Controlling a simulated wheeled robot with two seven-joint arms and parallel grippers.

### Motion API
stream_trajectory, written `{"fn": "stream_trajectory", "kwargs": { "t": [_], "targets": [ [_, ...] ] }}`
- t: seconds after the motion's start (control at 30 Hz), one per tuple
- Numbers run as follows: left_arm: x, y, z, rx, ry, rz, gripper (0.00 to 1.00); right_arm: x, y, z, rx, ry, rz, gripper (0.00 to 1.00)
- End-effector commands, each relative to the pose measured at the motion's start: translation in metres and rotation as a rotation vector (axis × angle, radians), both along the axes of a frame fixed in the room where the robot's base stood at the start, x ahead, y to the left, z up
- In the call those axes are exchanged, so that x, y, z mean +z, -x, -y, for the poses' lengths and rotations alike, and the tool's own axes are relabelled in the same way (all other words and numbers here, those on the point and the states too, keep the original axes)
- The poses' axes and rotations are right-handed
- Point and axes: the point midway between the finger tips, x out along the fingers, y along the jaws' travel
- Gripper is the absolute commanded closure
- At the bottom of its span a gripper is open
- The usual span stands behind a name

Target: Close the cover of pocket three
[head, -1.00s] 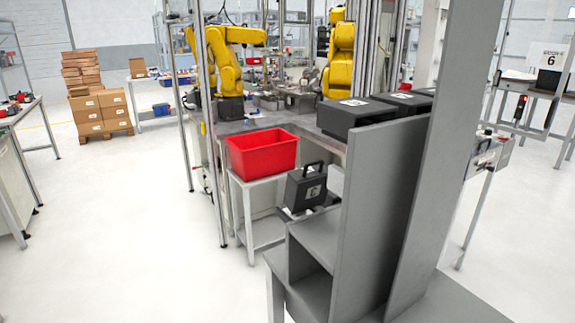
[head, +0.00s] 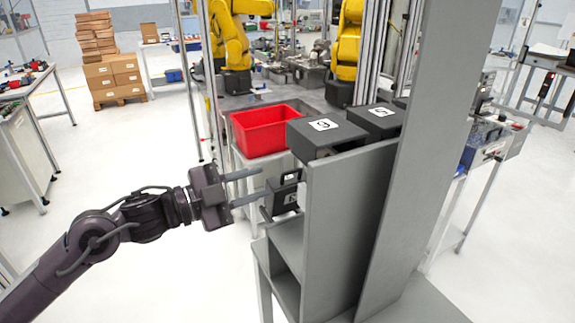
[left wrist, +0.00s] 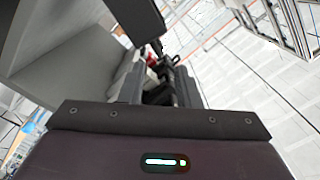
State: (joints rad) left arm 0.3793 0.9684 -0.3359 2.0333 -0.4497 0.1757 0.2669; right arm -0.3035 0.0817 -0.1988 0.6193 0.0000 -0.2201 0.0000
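A black case-like cover with a handle (head: 284,186) stands low beside the grey shelf unit, tilted up. The mark on its white label is too small to read. Black pocket boxes top the unit: one has a label like 6 or 9 (head: 323,125), another a label like 5 (head: 382,112). No number three is legible. My left gripper (head: 261,184) comes in from the left, fingers apart, tips just left of the black cover; I cannot tell whether they touch it. In the left wrist view, dark parts show beyond the gripper fingers (left wrist: 160,88). My right gripper is not in view.
A red bin (head: 262,132) stands on a small table behind the cover. A tall grey panel (head: 425,140) rises to the right. Yellow robot arms (head: 228,40) stand at the back.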

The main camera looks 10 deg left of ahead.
Motion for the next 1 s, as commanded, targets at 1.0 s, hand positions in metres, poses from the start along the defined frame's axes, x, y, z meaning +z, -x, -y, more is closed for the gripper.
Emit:
{"fn": "stream_trajectory", "kwargs": {
  "t": [1.0],
  "targets": [
    [0.002, -0.042, 0.063, -0.003, -0.001, 0.004, 0.89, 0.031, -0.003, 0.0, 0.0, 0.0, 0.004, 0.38]
  ]
}}
